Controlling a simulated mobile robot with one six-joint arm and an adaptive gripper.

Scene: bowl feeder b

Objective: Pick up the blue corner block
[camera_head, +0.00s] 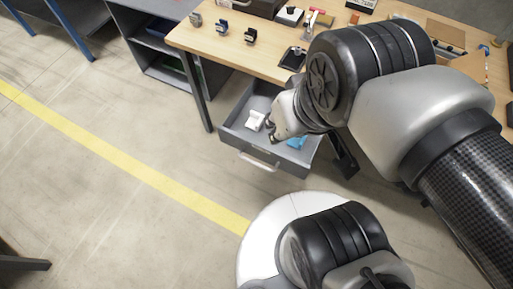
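A blue piece (297,142), which looks like the blue corner block, lies in the right part of the open grey drawer (232,138). My arm and gripper partly hide it, so its full shape does not show. My gripper (270,131) is over the drawer, to the left of the blue piece. Its two dark fingertips appear apart, with nothing visible between them. A white block (255,120) lies in the drawer just left of the fingertips.
The wooden workbench (225,45) stands above the drawer, with several small clamps, a dark tray (293,58) and tools on it. A grey shelf unit (150,40) is at the upper left. The floor left of the drawer is clear, with a yellow line (130,167).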

